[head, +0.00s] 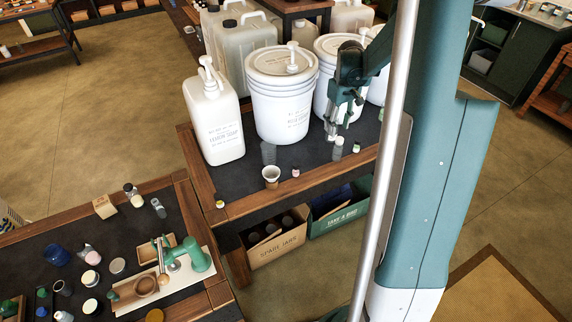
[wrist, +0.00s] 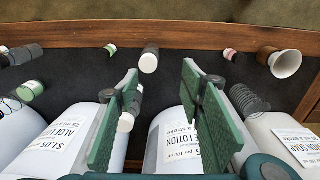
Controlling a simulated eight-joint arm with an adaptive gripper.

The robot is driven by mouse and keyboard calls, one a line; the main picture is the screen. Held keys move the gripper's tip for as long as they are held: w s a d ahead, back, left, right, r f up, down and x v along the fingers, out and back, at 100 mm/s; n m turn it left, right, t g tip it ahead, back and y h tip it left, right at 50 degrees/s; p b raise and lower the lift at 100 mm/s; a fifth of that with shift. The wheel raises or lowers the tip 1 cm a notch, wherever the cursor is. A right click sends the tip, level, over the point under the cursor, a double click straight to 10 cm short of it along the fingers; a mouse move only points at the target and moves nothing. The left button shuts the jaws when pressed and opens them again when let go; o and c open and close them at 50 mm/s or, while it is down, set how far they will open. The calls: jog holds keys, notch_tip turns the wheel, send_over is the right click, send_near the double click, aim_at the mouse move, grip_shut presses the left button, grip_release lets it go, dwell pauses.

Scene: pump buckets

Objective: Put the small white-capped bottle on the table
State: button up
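My gripper (wrist: 165,110) hangs over the table in front of the pump buckets. Its two green fingers are well apart, with nothing clamped between them. In the head view, my gripper (head: 336,128) points down beside the middle bucket. A second white-capped bottle (wrist: 127,120) is partly hidden by the left finger in the wrist view. Which one the task means is unclear. The dark table (head: 235,185) has a wooden rim.
A paper cup (head: 271,176), a pink-capped jar (head: 295,172) and a green-capped jar (head: 356,147) stand near the front edge. A clear glass stack (wrist: 249,101) is right of the fingers.

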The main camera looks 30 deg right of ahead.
jog(key=s+a+r+t, duration=0.1)
jog(key=s+a+r, duration=0.3)
jog(key=a+r, duration=0.5)
jog(key=s+a+r+t, duration=0.2)
jog(key=s+a+r, duration=0.3)
jog(key=a, duration=0.7)
jog(key=s+a+r+t, duration=0.3)
jog(key=s+a, duration=1.2)
jog(key=a, duration=0.2)
jog(key=shift+s+a+t, duration=0.15)
jog(key=shift+s+t, duration=0.15)
jog(key=shift+t, duration=0.1)
